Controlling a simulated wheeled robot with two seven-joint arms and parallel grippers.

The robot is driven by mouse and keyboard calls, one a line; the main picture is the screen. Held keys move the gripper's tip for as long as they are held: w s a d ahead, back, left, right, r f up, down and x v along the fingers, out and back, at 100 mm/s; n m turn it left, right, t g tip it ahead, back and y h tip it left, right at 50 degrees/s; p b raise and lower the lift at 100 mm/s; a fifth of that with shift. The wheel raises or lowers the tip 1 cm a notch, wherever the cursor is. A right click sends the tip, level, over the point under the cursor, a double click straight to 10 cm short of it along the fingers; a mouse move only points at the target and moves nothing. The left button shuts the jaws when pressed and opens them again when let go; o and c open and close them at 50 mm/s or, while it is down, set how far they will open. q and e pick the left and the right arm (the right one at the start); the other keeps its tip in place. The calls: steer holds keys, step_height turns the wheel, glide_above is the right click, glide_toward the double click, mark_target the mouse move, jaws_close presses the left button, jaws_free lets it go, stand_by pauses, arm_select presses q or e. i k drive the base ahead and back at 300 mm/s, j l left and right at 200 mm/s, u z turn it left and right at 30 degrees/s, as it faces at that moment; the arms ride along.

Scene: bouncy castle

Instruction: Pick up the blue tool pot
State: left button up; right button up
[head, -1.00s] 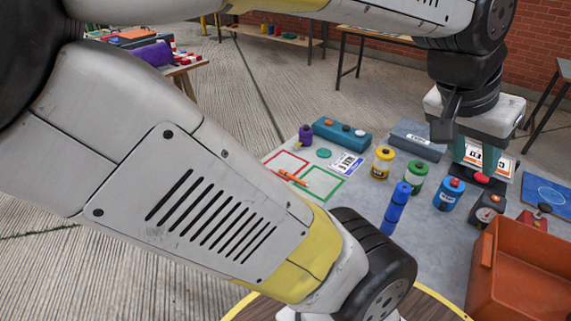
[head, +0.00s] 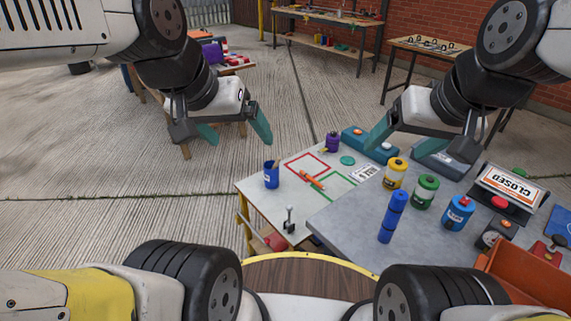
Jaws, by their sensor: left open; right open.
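The blue tool pot (head: 271,180) is a small blue cup with a pale label and tool ends showing at its top. It stands upright near the left edge of the light worktable (head: 262,208). My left gripper (head: 236,130) is open and empty, above and left of the pot in the picture, its teal fingers spread and apart from it. My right gripper (head: 410,138) is open over the back of the table, well right of the pot; its outer finger is hard to make out.
A small lever (head: 289,220) stands in front of the pot. Red and green outlined squares with orange pens (head: 312,180) lie to its right. Further right are a blue cylinder stack (head: 393,216), yellow (head: 396,173), green (head: 425,191) and blue (head: 458,212) canisters, and an orange bin (head: 530,275).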

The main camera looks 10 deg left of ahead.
mark_target(270, 177)
steer(key=u, duration=0.4)
steer(key=i+j, duration=0.3)
steer(key=i, duration=0.15)
steer(key=i+j, duration=0.3)
steer(key=i, duration=0.15)
